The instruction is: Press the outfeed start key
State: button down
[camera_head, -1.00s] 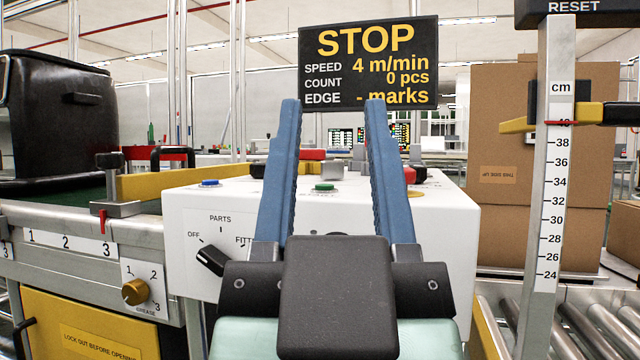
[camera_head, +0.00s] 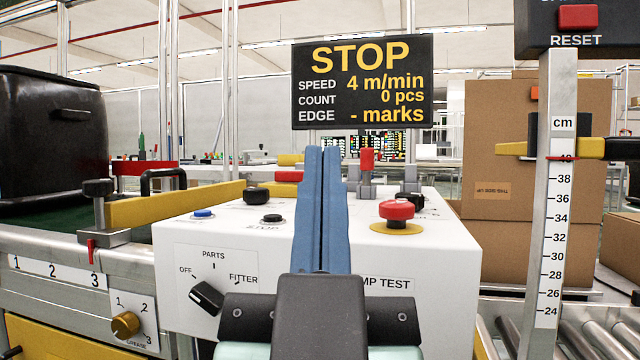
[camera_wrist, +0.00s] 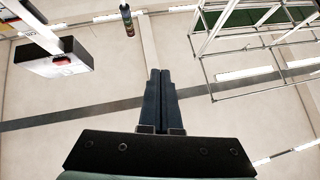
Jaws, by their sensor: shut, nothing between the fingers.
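My gripper (camera_head: 323,150) is shut and empty, its blue fingers together and pointing up in front of the white control box (camera_head: 240,232). It also shows shut in the wrist view (camera_wrist: 159,72). On the box top are a blue button (camera_head: 203,213) at the left, a black button (camera_head: 272,218) marked STOP and a red mushroom button (camera_head: 397,210) on a yellow disc. The green button of the earlier frame is not visible; my fingers cover that part of the top. I see no readable outfeed start label. The display (camera_head: 362,82) reads STOP, 4 m/min, 0 pcs.
A selector knob (camera_head: 206,296) is on the box front. A black knob (camera_head: 256,195) and a red-handled lever (camera_head: 367,160) stand on its top. A yellow rail (camera_head: 176,207) runs at the left, a ruler post (camera_head: 556,220) with a red RESET button (camera_head: 578,16) at the right.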

jog(key=w+a+r+m+g+h+p, duration=0.25)
jog(key=w+g+p, duration=0.65)
jog(key=p, duration=2.2)
jog(key=s+g+p, duration=0.1)
jog(key=s+p, duration=0.1)
jog(key=p, duration=0.8)
jog(key=s+g+p, duration=0.1)
jog(key=s+p, duration=0.2)
jog(key=p, duration=0.7)
jog(key=shift+a+r+g+h, duration=0.1)
jog(key=shift+a+g+h, duration=0.05)
jog(key=shift+g+h, duration=0.25)
jog(key=shift+w, duration=0.1)
